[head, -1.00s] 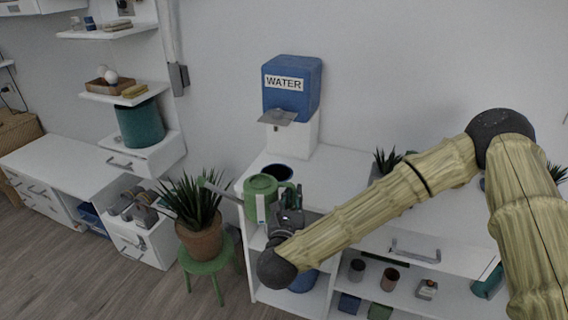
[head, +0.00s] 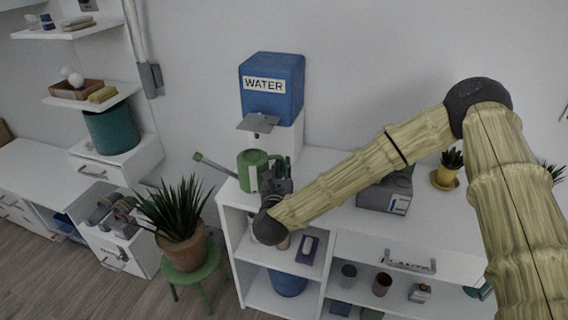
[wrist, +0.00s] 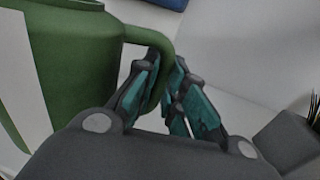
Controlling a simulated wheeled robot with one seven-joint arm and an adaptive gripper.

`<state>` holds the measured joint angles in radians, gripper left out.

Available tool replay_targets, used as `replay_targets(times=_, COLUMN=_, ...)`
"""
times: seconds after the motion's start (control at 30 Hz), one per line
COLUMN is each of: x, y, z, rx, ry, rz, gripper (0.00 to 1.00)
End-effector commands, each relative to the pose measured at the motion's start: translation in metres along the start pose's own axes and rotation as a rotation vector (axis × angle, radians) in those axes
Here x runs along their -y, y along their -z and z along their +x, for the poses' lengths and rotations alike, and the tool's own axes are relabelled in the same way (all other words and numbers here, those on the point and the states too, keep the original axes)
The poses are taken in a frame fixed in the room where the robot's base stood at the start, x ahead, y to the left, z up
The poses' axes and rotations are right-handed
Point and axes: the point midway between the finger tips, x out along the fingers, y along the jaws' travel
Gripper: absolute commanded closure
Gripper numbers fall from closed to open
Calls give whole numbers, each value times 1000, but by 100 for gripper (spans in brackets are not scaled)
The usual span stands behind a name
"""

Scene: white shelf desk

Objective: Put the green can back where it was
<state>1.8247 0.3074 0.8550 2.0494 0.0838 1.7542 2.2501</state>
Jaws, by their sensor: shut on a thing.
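The green can (head: 249,166) is a watering can with a pale stripe and a long spout pointing left. It is at the left end of the white shelf desk's top (head: 322,160), in front of the blue water dispenser (head: 272,88). My gripper (head: 276,172) is on the can's right side. In the wrist view the fingers (wrist: 170,78) are closed around the green can's handle (wrist: 158,45). The can looks roughly upright. I cannot tell whether its base touches the desk. Its lower right part is hidden by my gripper.
A potted plant (head: 183,222) stands on a green stool (head: 196,275) left of the desk. A grey box (head: 384,194) and a small yellow-potted plant (head: 446,174) stand on the desk to the right. Cups and small items fill the shelves below.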

Motion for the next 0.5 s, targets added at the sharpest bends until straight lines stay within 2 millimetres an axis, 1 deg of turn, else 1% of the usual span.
replay_targets(times=0.03, x=0, y=-2, z=11, rx=3, ry=1, rz=0, gripper=100)
replay_targets(times=0.1, x=1, y=-1, z=25, rx=3, ry=1, rz=1, gripper=100)
replay_targets(times=0.3, x=1, y=3, z=59, rx=2, ry=-1, rz=1, gripper=100)
replay_targets(times=0.4, x=1, y=5, z=68, rx=1, ry=-3, rz=1, gripper=100)
replay_targets(times=0.5, x=1, y=6, z=72, rx=1, ry=-4, rz=1, gripper=100)
